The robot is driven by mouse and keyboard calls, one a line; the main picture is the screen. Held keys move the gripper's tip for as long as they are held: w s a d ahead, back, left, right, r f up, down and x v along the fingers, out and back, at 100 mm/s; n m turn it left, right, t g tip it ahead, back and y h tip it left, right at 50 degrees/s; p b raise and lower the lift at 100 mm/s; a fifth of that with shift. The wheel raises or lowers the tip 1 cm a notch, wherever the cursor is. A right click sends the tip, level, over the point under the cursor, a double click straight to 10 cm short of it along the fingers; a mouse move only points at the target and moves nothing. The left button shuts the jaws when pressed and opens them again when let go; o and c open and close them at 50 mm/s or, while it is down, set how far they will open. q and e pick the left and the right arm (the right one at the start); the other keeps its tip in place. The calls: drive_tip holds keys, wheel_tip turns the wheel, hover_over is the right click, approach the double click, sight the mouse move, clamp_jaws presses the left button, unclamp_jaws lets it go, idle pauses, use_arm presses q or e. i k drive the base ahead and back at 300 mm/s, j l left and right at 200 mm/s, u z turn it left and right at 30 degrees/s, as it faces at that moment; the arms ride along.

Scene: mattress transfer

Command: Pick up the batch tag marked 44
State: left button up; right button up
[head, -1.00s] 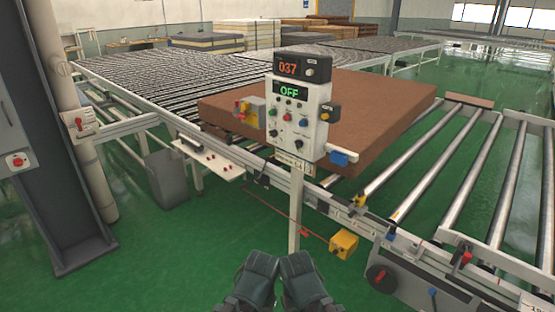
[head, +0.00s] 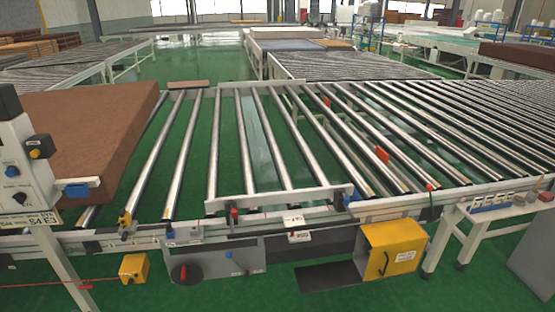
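No batch tag with a readable 44 shows in the head view. A small rack (head: 490,202) with several pale upright pieces stands on a white side table (head: 468,212) at the right; any marks on them are too small to read. Two small white plates (head: 293,220) sit at the front rail of the roller conveyor, one above the other, their print unclear. An orange-red piece (head: 382,154) sits among the rollers. Neither of my grippers is in view.
A brown mattress block (head: 85,140) lies at left behind the control box (head: 20,165). The roller conveyor (head: 280,150) spans the middle.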

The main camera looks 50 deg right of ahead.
sight(498, 197)
drive_tip(key=z, duration=2.9)
drive_tip(key=i+l, duration=0.25)
drive_tip(key=l, duration=0.15)
drive_tip(key=i+l, duration=0.2)
drive_tip(key=l, duration=0.2)
drive_tip(key=i+l, duration=0.25)
drive_tip(key=l, duration=0.15)
drive_tip(key=i+l, duration=0.2)
drive_tip(key=l, duration=0.25)
drive_tip(key=z, duration=0.05)
